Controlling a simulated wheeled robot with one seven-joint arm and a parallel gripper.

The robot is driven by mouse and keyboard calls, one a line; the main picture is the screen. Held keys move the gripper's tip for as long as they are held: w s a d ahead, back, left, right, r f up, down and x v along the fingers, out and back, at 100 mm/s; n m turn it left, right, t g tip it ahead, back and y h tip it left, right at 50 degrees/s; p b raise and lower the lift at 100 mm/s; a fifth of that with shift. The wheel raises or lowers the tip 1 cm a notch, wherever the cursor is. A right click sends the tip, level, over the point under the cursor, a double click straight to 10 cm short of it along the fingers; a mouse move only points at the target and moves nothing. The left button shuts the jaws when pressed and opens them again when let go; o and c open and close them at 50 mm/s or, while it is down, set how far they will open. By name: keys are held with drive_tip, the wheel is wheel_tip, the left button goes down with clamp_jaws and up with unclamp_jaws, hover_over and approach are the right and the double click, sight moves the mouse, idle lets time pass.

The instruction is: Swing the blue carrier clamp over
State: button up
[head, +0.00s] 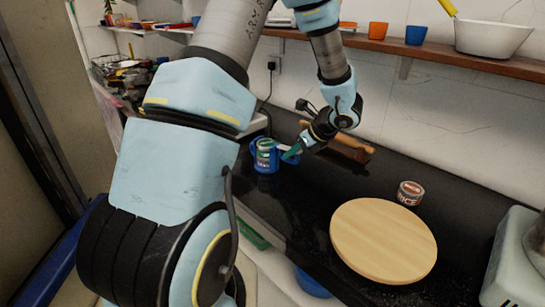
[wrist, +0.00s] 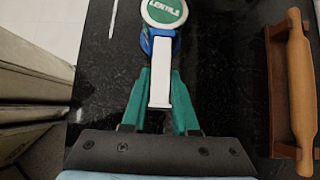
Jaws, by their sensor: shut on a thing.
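The blue carrier clamp (head: 259,166) stands on the dark counter near its left end, around a can (head: 265,150) with a green label. In the wrist view, the can's green-and-white lid (wrist: 164,11) reads "LENTILS", and a blue part of the clamp (wrist: 146,42) shows just below it. A white handle (wrist: 160,75) runs from the can side toward me. My gripper (wrist: 160,82) has its green fingers on both sides of this handle and is shut on it. It also shows in the head view (head: 289,153), just right of the can. The fingers partly hide the clamp.
A rolling pin (wrist: 301,90) lies on a wooden holder right of my gripper. A round wooden board (head: 384,240) and a small tin (head: 410,194) sit farther right on the counter. A wooden shelf (head: 460,62) with cups and a bowl hangs above.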

drive_tip(key=r+p, duration=0.1)
drive_tip(key=p, duration=0.2)
drive_tip(key=shift+w+r+g+h, duration=0.1)
drive_tip(key=shift+g+h, duration=0.2)
drive_tip(key=shift+g, duration=0.1)
drive_tip(key=shift+p, duration=0.3)
drive_tip(key=shift+w+a+r+g+h+p, duration=0.15)
drive_tip(key=shift+r+g+h+p, duration=0.2)
drive_tip(key=shift+p, duration=0.75)
drive_tip(key=shift+r+g+h+p, duration=0.1)
drive_tip(key=shift+g+h+p, duration=0.25)
drive_tip(key=shift+p, duration=0.65)
drive_tip(key=shift+r, duration=0.15)
